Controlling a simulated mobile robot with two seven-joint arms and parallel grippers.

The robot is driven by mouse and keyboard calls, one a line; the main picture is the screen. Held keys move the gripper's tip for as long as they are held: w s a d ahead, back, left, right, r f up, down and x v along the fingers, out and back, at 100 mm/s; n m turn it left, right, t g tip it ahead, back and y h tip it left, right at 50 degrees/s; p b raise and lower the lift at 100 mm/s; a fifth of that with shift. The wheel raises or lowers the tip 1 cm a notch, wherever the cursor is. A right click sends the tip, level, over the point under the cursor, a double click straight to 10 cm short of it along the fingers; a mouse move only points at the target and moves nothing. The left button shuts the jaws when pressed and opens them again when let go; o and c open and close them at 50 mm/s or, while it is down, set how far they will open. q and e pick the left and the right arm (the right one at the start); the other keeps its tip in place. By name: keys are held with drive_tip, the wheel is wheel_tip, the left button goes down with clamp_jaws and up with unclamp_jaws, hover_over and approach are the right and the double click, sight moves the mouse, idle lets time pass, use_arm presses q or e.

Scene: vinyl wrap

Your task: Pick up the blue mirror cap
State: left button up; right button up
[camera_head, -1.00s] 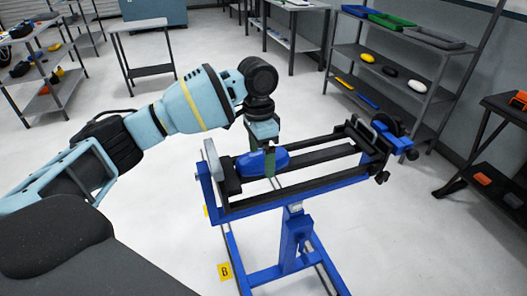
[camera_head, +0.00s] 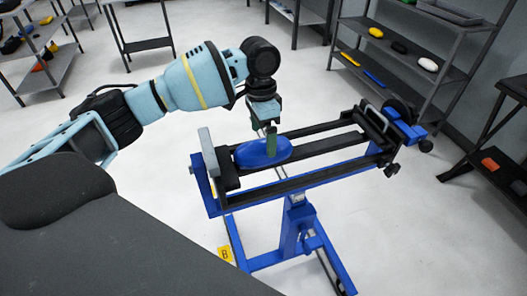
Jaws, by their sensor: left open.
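The blue mirror cap (camera_head: 254,154) lies at the left end of a blue and black stand (camera_head: 315,178), on its black rails. My left gripper (camera_head: 270,143) points down from above at the cap's right part, with its green fingers at the cap. One finger shows in front of the cap's surface; the other is mostly hidden, and contact cannot be told. The gripper is open. My right gripper is not in view.
A grey shelf (camera_head: 408,60) with yellow, black and white parts stands behind at the right. A dark table (camera_head: 500,165) with an orange part is at the right edge. A yellow marker (camera_head: 225,254) is near the stand's foot.

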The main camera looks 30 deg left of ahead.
sight(263, 143)
use_arm(q)
drive_tip(key=shift+s+f, duration=0.1)
drive_tip(key=shift+f, duration=0.2)
drive_tip(key=f, duration=0.3)
drive_tip(key=shift+s+d+f, duration=0.2)
drive_tip(key=shift+s, duration=0.1)
drive_tip(key=shift+f, duration=0.55)
drive_tip(key=c, duration=1.1)
drive_tip(key=shift+c, duration=0.2)
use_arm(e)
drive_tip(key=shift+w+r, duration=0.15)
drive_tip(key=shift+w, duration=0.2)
use_arm(q)
drive_tip(key=shift+r, duration=0.2)
